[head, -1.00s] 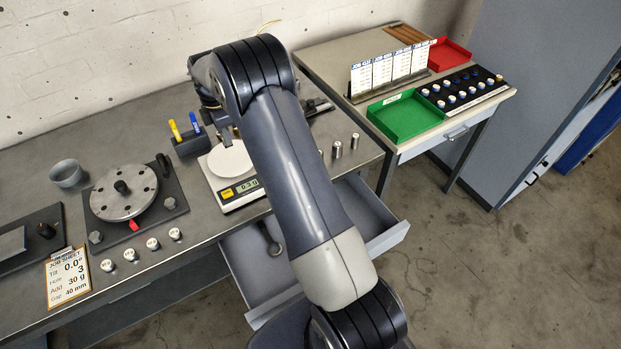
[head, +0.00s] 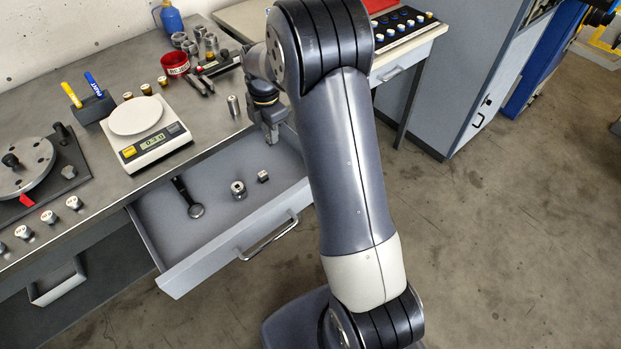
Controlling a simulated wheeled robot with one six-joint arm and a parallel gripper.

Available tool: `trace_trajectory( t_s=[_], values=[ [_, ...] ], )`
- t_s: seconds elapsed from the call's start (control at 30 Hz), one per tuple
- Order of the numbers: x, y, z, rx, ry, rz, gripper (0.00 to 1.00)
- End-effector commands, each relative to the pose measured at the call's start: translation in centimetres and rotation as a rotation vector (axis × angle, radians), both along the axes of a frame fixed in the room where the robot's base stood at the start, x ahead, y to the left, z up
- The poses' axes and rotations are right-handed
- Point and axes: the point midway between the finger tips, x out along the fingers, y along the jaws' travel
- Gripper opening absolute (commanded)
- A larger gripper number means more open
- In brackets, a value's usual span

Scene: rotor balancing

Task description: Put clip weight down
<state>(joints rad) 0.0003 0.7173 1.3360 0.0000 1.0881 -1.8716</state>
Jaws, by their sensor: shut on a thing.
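My gripper (head: 270,139) points down over the back right part of the open drawer (head: 165,255), in the head view. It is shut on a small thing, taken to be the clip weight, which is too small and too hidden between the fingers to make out. Whether that thing touches the drawer floor I cannot tell. In the drawer lie a small metal ring-like part (head: 238,189), a small metal block (head: 263,176) and a dark tool with a round end (head: 189,199).
The white scale (head: 150,143) stands on the bench left of the drawer. A metal cylinder (head: 233,105) stands at the bench edge near my gripper. The rotor disc (head: 25,165) is at far left. The drawer's front half has bare floor; its handle (head: 268,238) sticks out.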

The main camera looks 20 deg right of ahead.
Motion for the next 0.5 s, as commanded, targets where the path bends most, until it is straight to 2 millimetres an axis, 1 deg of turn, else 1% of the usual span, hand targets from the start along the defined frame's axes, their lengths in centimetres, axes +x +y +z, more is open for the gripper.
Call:
trace_trajectory(
  t_s=[0.17, 0.3, 0.4, 0.5],
  values=[
    [-0.5, 0.0, -1.8, 0.000, 0.002, 0.014, 0.00],
    [-0.5, 0.0, -4.4, 0.000, 0.004, 0.015, 0.00],
    [-0.5, 0.0, -5.9, 0.000, 0.003, 0.014, 0.00],
    [-0.4, 0.0, -6.7, 0.000, 0.001, 0.014, 0.00]
  ],
)
